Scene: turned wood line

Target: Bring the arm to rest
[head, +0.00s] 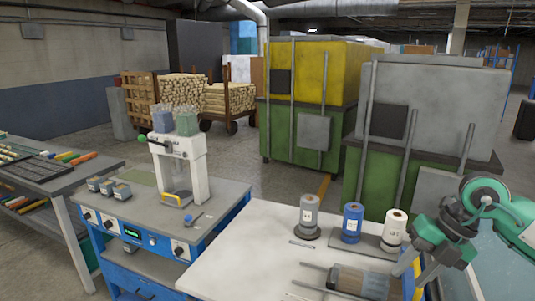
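My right arm comes in from the right edge, teal and grey, bent downward over the right end of the pale-topped table (245,250). My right gripper (418,268) points down and left near the table's right edge, beside a brown block held between rods (360,282). Its fingers are small and partly merge with the table edge behind them, so I cannot tell whether they are open or shut. I see nothing clearly held in it. My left arm and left gripper are out of view.
On the table stand a grey spool (309,212), a blue spool (352,220) and a white spool (395,228), close to my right arm. A blue bench with a white press (182,165) stands left of it. Green machines stand behind. The table's left front is clear.

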